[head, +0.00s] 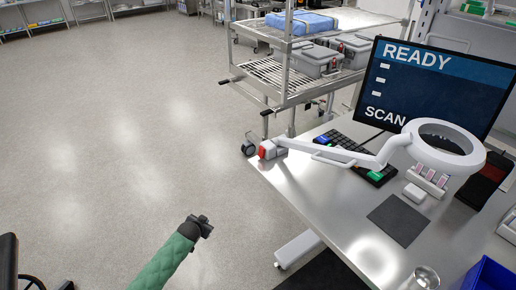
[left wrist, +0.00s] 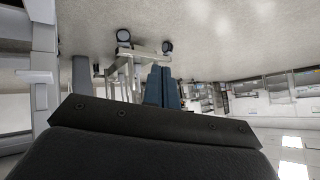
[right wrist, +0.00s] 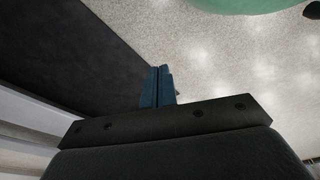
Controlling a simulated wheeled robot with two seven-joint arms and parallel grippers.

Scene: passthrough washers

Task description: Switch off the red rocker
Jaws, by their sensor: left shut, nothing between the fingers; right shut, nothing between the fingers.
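The red rocker (head: 262,153) sits on the left end of the grey base of a white ring lamp (head: 398,150), at the far left corner of the steel table. I cannot tell which way it is tipped. My left gripper (head: 205,222) is over the floor, left of the table, nearer to me than the rocker and apart from it. Its blue fingers (left wrist: 163,85) are shut and empty in the left wrist view. My right gripper (right wrist: 157,86) is outside the head view; in the right wrist view its fingers are shut and empty. I cannot make out the rocker in either wrist view.
The steel table (head: 318,195) holds a keyboard (head: 350,150), a monitor (head: 432,85), a dark mat (head: 399,220) and a blue bin (head: 492,275). A wire cart (head: 275,75) with grey boxes stands behind the rocker's corner. The floor at left is open.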

